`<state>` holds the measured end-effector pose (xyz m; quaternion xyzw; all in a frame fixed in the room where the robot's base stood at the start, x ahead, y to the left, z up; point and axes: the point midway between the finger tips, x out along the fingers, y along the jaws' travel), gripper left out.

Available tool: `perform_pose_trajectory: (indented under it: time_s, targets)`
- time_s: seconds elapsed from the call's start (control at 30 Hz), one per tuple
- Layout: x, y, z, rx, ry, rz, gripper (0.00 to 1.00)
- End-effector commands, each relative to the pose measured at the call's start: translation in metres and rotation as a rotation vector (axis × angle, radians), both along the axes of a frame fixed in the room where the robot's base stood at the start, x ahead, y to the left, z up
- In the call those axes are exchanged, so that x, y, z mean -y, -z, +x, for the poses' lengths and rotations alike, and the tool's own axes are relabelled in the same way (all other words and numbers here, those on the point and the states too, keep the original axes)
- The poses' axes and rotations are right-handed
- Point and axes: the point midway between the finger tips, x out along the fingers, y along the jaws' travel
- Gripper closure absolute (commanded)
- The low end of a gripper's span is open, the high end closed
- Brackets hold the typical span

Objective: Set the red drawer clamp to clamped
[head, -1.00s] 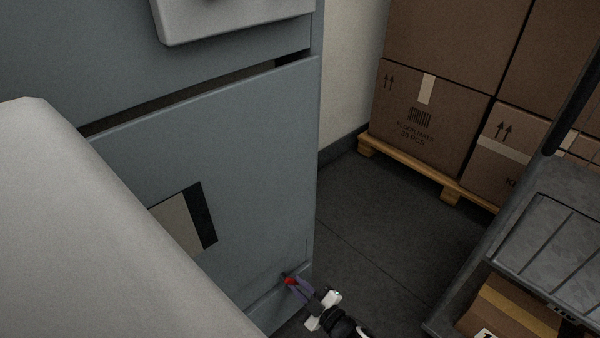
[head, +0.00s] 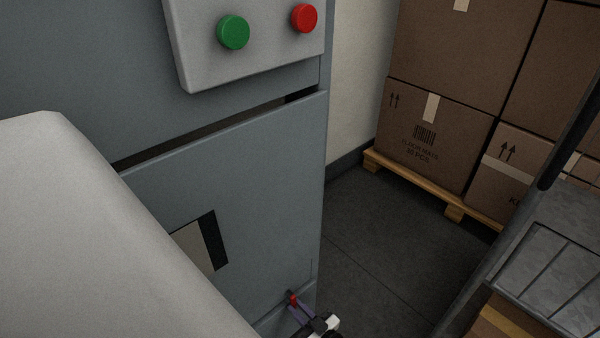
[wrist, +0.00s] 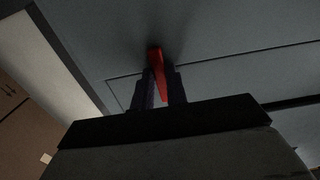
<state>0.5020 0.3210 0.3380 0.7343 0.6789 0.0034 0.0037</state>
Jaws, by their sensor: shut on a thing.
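The red drawer clamp (head: 293,299) is a small red lever low on the grey-blue cabinet front, near its right edge. In the wrist view the red clamp (wrist: 158,72) stands out from the panel, long and narrow, between the two dark fingers. My gripper (head: 299,306) reaches it from below right in the head view. In the wrist view my gripper (wrist: 160,88) has its fingers on either side of the lever and is shut on it. The lower part of the clamp is partly hidden by the fingers and gripper body.
The grey-blue cabinet (head: 270,180) carries a control box with a green button (head: 233,32) and a red button (head: 305,18). Boxes (head: 430,130) stand on a wooden pallet (head: 420,185). A metal rack (head: 560,260) is at right. Dark floor (head: 375,250) lies between.

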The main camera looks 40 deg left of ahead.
Motion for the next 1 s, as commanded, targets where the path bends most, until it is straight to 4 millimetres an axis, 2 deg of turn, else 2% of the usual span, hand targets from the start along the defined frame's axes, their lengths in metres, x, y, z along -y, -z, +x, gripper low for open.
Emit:
perform_pose_trajectory:
  time_s: [0.5, 0.53, 0.7, 1.0]
  targets:
    - [0.0006, 0.0006, -0.0014, -0.028, -0.001, 0.001, 1.00]
    - [0.0006, 0.0006, -0.0014, -0.028, -0.001, 0.001, 0.84]
    - [0.0004, 0.0005, -0.0012, -0.027, -0.001, 0.001, 0.64]
    - [0.0019, 0.0002, -0.0009, -0.025, 0.000, 0.001, 0.64]
